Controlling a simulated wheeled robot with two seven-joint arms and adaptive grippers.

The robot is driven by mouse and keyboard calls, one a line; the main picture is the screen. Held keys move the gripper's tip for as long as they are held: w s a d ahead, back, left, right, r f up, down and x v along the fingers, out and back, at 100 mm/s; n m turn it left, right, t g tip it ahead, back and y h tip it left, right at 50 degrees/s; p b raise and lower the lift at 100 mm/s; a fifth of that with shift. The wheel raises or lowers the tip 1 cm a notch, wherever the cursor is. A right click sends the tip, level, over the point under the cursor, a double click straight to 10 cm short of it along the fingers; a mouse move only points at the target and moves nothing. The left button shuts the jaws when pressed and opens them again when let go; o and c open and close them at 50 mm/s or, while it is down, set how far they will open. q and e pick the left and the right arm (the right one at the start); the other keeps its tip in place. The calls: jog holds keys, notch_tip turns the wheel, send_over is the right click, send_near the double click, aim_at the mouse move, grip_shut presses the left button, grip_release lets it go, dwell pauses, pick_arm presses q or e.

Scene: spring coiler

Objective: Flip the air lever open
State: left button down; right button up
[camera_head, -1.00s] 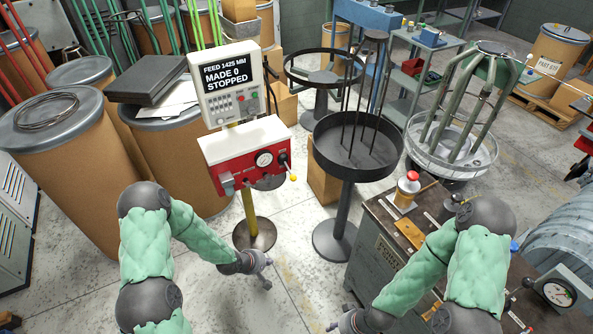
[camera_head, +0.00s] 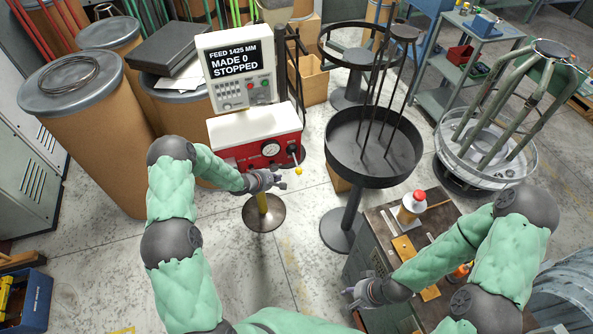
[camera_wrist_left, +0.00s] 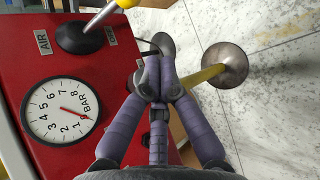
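The air lever sits on the front of the red panel (camera_head: 237,135) under the display. In the left wrist view it has a black base (camera_wrist_left: 80,38) beside an AIR label (camera_wrist_left: 42,42), and a metal rod with a yellow grip (camera_wrist_left: 127,3) partly cut off by the frame. Its yellow tip (camera_head: 298,170) shows in the head view. My left gripper (camera_head: 281,179) is just left of and below the tip, apart from it. Its fingertips (camera_wrist_left: 160,67) bunch in the wrist view; their gap is unclear. My right gripper (camera_head: 350,298) is empty beside the grey bench; its opening is unclear.
A pressure gauge (camera_wrist_left: 58,112) is on the panel beside the lever. The display (camera_head: 238,68) reads STOPPED. A round black tray stand (camera_head: 345,205) stands right of the lever. The floor before the panel is clear.

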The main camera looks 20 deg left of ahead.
pick_arm(q)
jog(key=shift+f, duration=0.1)
jog(key=b+x, duration=0.3)
jog(key=x, duration=0.7)
jog(key=shift+s+d+r, duration=0.25)
jog(key=shift+d+r, duration=0.05)
jog(key=shift+r, duration=0.3)
jog(key=shift+s+d+r, duration=0.2)
jog(key=shift+d+r, duration=0.1)
jog(key=shift+r, duration=0.3)
jog(key=shift+s+d+r, duration=0.25)
jog(key=shift+d+r, duration=0.05)
jog(key=shift+r, duration=0.3)
jog(key=shift+r+p, duration=0.15)
jog(key=shift+p, duration=0.15)
jog(key=p, duration=0.6)
send_near(297, 165)
jog(key=d+x, duration=0.1)
jog(key=x, duration=0.4)
jog(key=shift+a+r, duration=0.1)
jog(key=shift+r, duration=0.25)
